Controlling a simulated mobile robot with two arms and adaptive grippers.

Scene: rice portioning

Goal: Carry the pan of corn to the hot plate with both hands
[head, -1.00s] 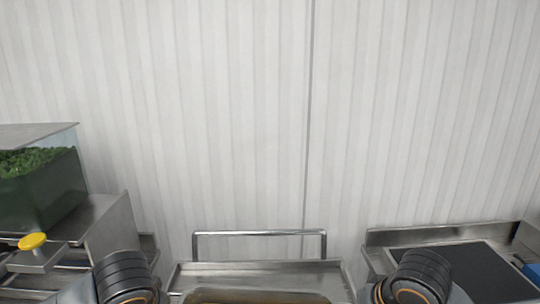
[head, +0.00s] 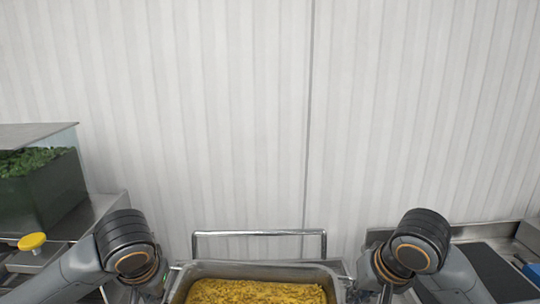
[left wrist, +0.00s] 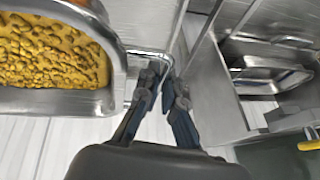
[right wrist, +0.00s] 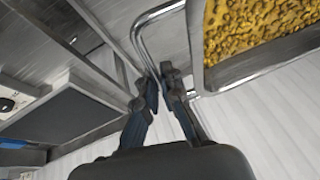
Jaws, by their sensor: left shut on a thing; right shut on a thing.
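The pan of corn (head: 255,267) is a metal pan full of yellow corn at the bottom middle of the head view, its near part cut off. It also shows in the left wrist view (left wrist: 50,98) and the right wrist view (right wrist: 252,68). My left gripper (left wrist: 160,72) is shut at the pan's left side, on its handle. My right gripper (right wrist: 167,80) is shut at the pan's right side. The exact grip of both is partly hidden by the fingers. A dark flat plate (head: 497,272), which looks like the hot plate, lies at the right; it also shows in the right wrist view (right wrist: 62,118).
Another metal pan (left wrist: 270,72) sits at the right of the left wrist view.

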